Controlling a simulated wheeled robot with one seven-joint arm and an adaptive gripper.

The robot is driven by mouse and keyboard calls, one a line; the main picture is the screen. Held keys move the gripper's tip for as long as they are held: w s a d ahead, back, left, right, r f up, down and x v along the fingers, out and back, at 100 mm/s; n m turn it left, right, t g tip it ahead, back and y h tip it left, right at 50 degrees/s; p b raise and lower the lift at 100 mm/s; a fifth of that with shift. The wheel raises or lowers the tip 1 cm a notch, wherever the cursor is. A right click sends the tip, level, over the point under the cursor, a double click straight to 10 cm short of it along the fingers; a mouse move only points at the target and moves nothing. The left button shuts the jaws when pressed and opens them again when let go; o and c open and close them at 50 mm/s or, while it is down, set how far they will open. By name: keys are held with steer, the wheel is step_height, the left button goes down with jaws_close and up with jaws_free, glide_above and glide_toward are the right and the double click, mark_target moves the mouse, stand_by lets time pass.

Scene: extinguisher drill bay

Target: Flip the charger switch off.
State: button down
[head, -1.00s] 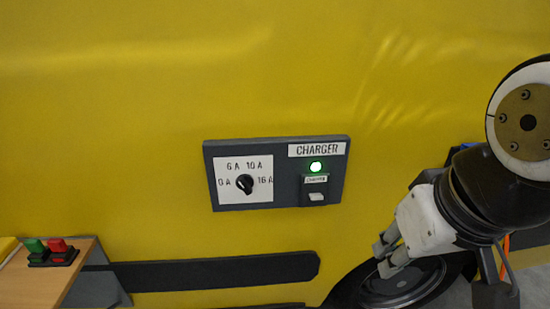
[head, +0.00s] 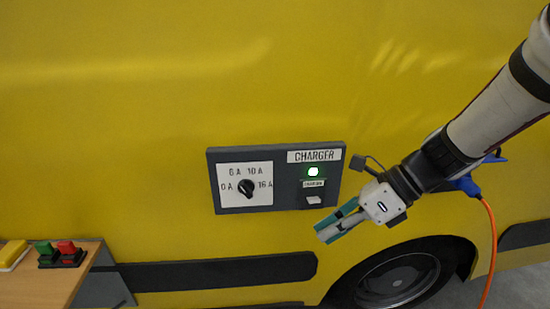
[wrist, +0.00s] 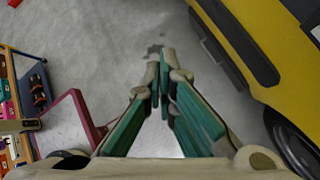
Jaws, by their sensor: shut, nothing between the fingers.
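The charger panel (head: 278,205) is a dark grey box on the yellow vehicle side, with a white CHARGER label. At its right are a lit green lamp (head: 313,172) and, below it, the charger switch (head: 313,200) with a pale rocker. A black rotary knob (head: 246,188) sits on a white dial at its left. My gripper (head: 322,234) is shut and empty, just below and right of the switch, apart from it. In the wrist view its green-padded fingers (wrist: 158,85) are together, pointing over the floor; the panel does not show there.
A wooden table (head: 45,283) with green and red switches (head: 62,254) stands at the lower left. A black rub strip (head: 215,269) and wheel (head: 398,280) are below the panel. An orange cable (head: 491,245) with a blue plug (head: 466,186) hangs on the right.

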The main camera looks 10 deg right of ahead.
mark_target(313, 200)
steer(key=w+d+f+m+t+y+p, duration=0.1)
steer(key=w+d+f+m+t, duration=0.2)
steer(key=m, duration=0.8)
steer(key=w+d+f+m+t+y+p, duration=0.1)
steer(key=w+d+f+m+t, duration=0.3)
steer(key=w+d+m, duration=0.3)
steer(key=d+m+t, duration=0.1)
steer(key=m, duration=0.4)
steer(key=shift+w+d+f, duration=0.25)
steer(key=shift+d, duration=0.15)
steer(key=shift+w+d+f+p+x, duration=0.15)
steer(key=shift+w+d+x, duration=0.15)
steer(key=shift+x, duration=1.85)
steer(key=shift+w+d+f+p+x, duration=0.15)
steer(key=shift+w+d+x, duration=0.15)
steer(key=shift+x, duration=1.85)
steer(key=shift+w+d+f+p+x, duration=0.15)
steer(key=shift+w+d+x, duration=0.15)
steer(key=shift+x, duration=1.85)
steer(key=shift+d, duration=0.1)
